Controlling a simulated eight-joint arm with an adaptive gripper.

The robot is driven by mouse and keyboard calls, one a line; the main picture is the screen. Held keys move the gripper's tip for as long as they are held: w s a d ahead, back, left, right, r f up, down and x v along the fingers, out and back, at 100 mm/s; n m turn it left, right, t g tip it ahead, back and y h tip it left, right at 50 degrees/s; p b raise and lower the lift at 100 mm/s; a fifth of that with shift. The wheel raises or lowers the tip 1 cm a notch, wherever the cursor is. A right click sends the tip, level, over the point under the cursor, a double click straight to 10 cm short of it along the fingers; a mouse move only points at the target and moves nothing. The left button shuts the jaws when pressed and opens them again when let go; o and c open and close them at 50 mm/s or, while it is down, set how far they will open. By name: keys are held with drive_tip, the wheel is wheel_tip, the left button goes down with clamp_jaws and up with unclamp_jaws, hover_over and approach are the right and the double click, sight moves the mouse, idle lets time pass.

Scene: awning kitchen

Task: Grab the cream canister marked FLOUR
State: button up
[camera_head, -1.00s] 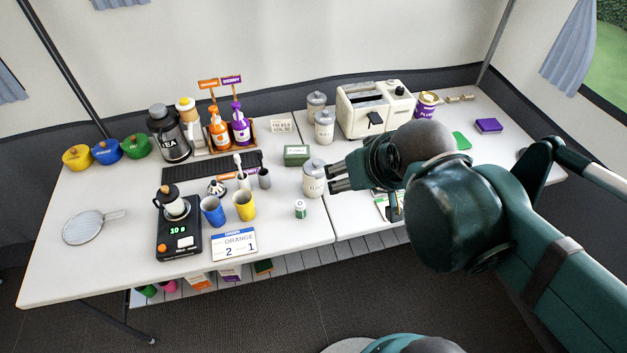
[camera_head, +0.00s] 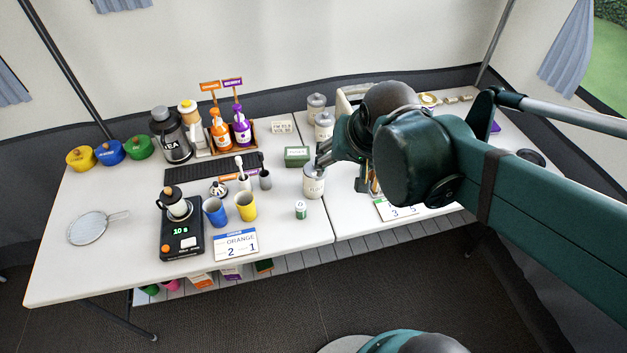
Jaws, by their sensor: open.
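The cream canister marked FLOUR (camera_head: 313,184) stands upright near the seam of the white table; its lettering is partly legible. My gripper (camera_head: 322,164) is open and tilted downward at the upper right of this canister, with its fingertips by the lid. Whether the fingers touch the lid or sit around it cannot be told from here. Two similar canisters stand farther back, a rear one (camera_head: 316,105) and a nearer one (camera_head: 324,126), the latter close behind my gripper.
A green box (camera_head: 297,156) stands just behind and left of the canister, and a small green-and-white can (camera_head: 301,210) in front. A grey cup (camera_head: 265,179) and a yellow cup (camera_head: 246,206) stand to the left. My arm hides most of the toaster (camera_head: 346,100).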

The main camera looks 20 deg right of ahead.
sight(313, 166)
drive_tip(key=w+a+f+m+g+p, duration=0.1)
drive_tip(key=w+f+m+p, duration=0.1)
drive_tip(key=w+f+m, duration=0.1)
drive_tip(key=w+a+f+m+g+p, duration=0.1)
drive_tip(key=w+f+m+g+p, duration=0.1)
drive_tip(key=w+f+m, duration=0.2)
drive_tip(key=w+a+f+m+g+p, duration=0.1)
drive_tip(key=w+f+m+g+p, duration=0.1)
drive_tip(key=w+f+m, duration=0.1)
drive_tip(key=shift+w+a+f+m+p, duration=0.2)
drive_tip(key=shift+w+m, duration=0.1)
drive_tip(key=shift+w, duration=0.25)
drive_tip(key=shift+w+a+f+m+p, duration=0.2)
drive_tip(key=shift+w+m, duration=0.1)
drive_tip(key=shift+w, duration=0.2)
drive_tip(key=shift+w+a+f+m+g, duration=0.1)
drive_tip(key=shift+w+f+m+g, duration=0.1)
drive_tip(key=shift+f+m, duration=0.3)
drive_tip(key=shift+w+a+f+m+g, duration=0.1)
drive_tip(key=shift+w+f+m, duration=0.1)
drive_tip(key=shift+f, duration=0.45)
drive_tip(key=shift+f, duration=0.15)
drive_tip(key=shift+f, duration=1.2)
drive_tip(key=shift+s+f+b, duration=0.15)
drive_tip(key=shift+f+b, duration=0.3)
drive_tip(key=shift+f, duration=0.85)
drive_tip(key=shift+s+f+b, duration=0.1)
drive_tip(key=shift+f+b, duration=0.3)
drive_tip(key=shift+f, duration=0.9)
